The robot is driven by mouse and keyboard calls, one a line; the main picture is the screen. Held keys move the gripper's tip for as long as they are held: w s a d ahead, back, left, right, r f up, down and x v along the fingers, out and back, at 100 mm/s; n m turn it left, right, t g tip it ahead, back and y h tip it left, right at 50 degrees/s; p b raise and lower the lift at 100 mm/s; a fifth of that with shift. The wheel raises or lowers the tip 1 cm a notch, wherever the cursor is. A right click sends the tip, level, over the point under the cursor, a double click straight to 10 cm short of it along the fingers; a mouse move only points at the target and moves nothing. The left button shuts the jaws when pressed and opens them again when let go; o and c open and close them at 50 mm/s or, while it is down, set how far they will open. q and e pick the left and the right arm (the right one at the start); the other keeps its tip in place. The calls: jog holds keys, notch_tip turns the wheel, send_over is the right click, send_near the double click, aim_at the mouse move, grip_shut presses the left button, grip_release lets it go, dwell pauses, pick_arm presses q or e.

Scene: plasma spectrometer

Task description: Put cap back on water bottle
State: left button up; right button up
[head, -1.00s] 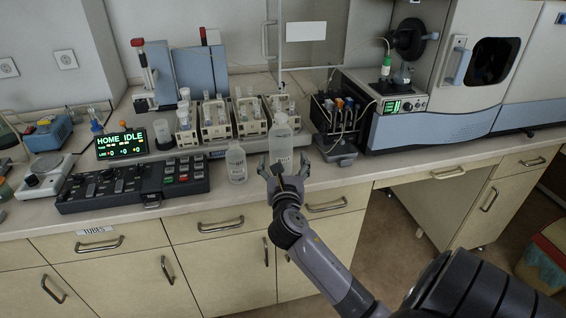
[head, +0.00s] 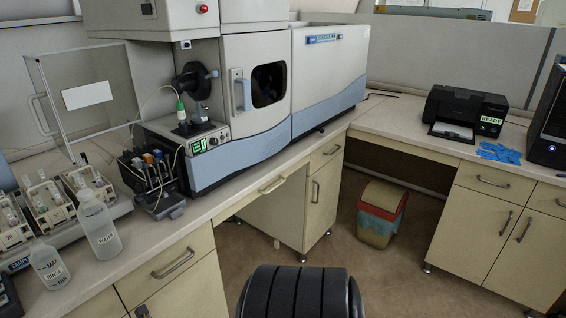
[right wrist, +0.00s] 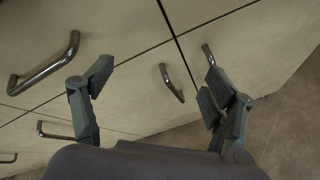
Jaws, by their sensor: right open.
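A tall translucent bottle (head: 100,230) with a printed label stands upright near the counter's front edge at the left of the head view. A smaller translucent bottle (head: 48,266), labelled in dark letters, stands just left of it. I cannot tell which is the water bottle, or whether either neck has a cap on it. I see no loose cap. My right gripper (right wrist: 155,82) shows in the right wrist view, open and empty, with its fingers apart in front of the cabinet fronts. It is not seen in the head view. My left gripper is not in view.
Sample racks (head: 45,208) stand behind the bottles, and a dark tube holder (head: 150,175) to their right. The large spectrometer (head: 235,95) fills the back. A bin (head: 381,212) stands on the floor, and a printer (head: 467,110) on the right counter.

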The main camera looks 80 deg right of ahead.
jog(key=s+a+f+m+g+y, duration=0.2)
jog(key=s+a+f+m, duration=0.2)
jog(key=s+f, duration=0.6)
jog(key=s+a+f+m+g+y, duration=0.25)
jog(key=s+a+f+m, duration=0.3)
jog(key=f, duration=0.75)
jog(key=s+a+f+m+g, duration=0.1)
jog(key=s+a+f+m, duration=0.1)
jog(key=s, duration=0.7)
jog(key=s+a+f+m+g+y, duration=0.1)
jog(key=s+f+m, duration=0.4)
jog(key=s, duration=0.5)
jog(key=s+a+f+m+g, duration=0.3)
jog(key=s+a+f, duration=0.1)
jog(key=s, duration=0.5)
jog(key=shift+s+f, duration=0.2)
jog(key=shift+f, duration=0.45)
